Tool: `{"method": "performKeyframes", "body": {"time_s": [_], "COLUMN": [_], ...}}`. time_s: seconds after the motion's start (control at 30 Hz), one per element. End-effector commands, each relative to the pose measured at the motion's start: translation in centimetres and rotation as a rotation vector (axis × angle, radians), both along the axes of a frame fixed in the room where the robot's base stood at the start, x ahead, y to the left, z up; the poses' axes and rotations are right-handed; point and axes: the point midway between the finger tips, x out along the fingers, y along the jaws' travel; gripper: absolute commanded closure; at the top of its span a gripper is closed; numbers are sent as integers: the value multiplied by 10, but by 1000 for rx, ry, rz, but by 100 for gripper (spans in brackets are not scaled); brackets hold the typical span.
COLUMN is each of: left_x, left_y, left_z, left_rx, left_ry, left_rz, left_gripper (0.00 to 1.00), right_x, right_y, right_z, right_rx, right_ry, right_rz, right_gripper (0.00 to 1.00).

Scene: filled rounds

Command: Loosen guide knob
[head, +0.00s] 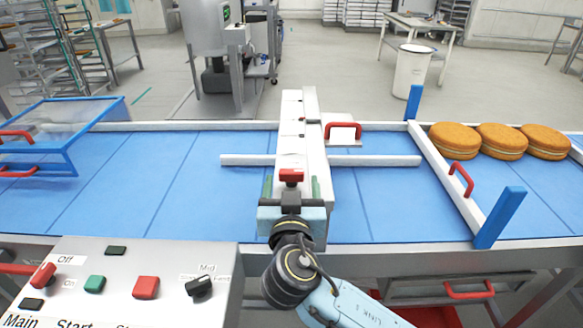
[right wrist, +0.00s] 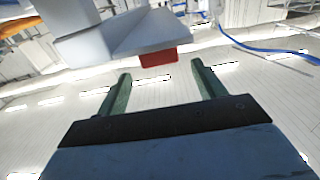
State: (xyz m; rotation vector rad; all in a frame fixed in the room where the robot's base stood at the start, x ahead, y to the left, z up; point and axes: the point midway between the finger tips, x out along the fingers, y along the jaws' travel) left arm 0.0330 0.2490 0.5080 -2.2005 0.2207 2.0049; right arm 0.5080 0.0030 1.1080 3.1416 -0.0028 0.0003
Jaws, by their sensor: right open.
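The guide knob (head: 291,175) is a red block at the near end of the white guide beam that crosses the blue conveyor. My right gripper (head: 291,184) is open, and its two green fingers show on either side of the knob in the head view. In the right wrist view the red knob (right wrist: 158,59) hangs below a grey-white part. It lies in line with the gap between the open fingertips (right wrist: 161,69) and seems slightly beyond them. No finger visibly touches it. My left gripper is not in view.
A control panel (head: 120,262) with buttons and a black switch stands front left. A clear blue-framed cover (head: 60,122) is at left. Filled rounds (head: 502,141) sit at right behind a white rail with blue posts (head: 500,216). A red handle (head: 343,131) is beside the beam.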

Motion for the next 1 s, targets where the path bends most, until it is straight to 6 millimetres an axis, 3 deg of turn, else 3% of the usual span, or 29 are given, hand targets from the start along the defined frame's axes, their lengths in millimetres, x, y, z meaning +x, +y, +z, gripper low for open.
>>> {"method": "performKeyframes", "body": {"time_s": [0.1, 0.3, 0.7, 1.0], "left_x": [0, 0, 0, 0], "left_y": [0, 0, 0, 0], "left_z": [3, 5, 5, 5], "left_rx": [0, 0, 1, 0], "left_ry": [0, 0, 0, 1], "left_rz": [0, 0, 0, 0], "left_gripper": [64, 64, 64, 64], "right_x": [23, 44, 50, 50], "right_y": [0, 1, 1, 1], "right_z": [1, 0, -1, -1], "right_rx": [-5, -2, 0, -1], "right_ry": [-2, 0, 1, 1], "right_rz": [0, 2, 2, 2], "right_gripper": [31, 31, 31, 70]}}
